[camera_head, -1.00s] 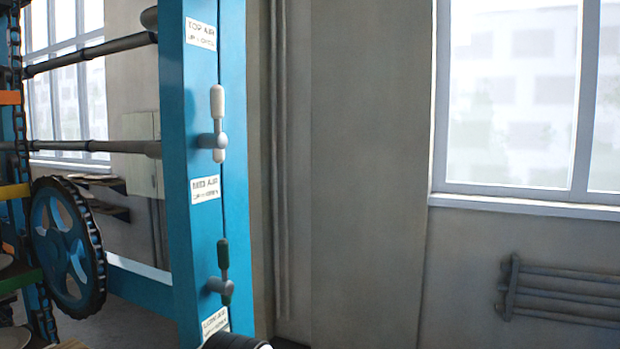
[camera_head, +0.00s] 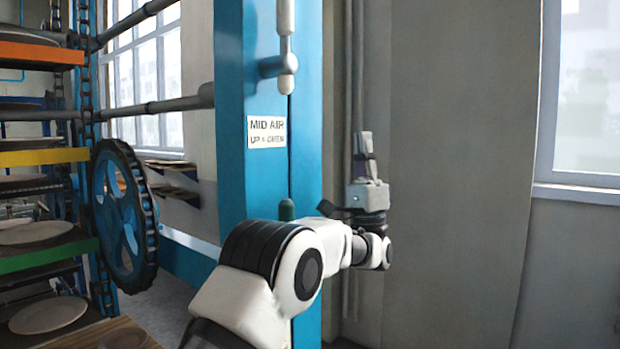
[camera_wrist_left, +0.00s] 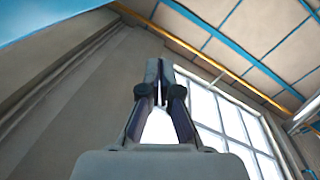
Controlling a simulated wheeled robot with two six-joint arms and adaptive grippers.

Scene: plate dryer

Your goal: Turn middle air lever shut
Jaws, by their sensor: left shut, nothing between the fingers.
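The middle air lever (camera_head: 287,210) has a dark green grip, and only its upright top shows in the head view. It sits on the blue post below the "MID AIR UP = OPEN" label (camera_head: 267,132). The rest of it is hidden behind my left arm. My left gripper (camera_head: 364,140) points up to the right of the post, apart from the lever. Its fingers are together and empty. They also show in the left wrist view (camera_wrist_left: 160,72), pointing toward the ceiling, with no lever in sight. My right gripper is not in view.
A white-handled lever (camera_head: 286,65) is on the blue post (camera_head: 232,170) above the label. A blue chain wheel (camera_head: 120,215) and racks with plates (camera_head: 48,315) stand at left. Right of my gripper, bare wall (camera_head: 455,180) runs to a window.

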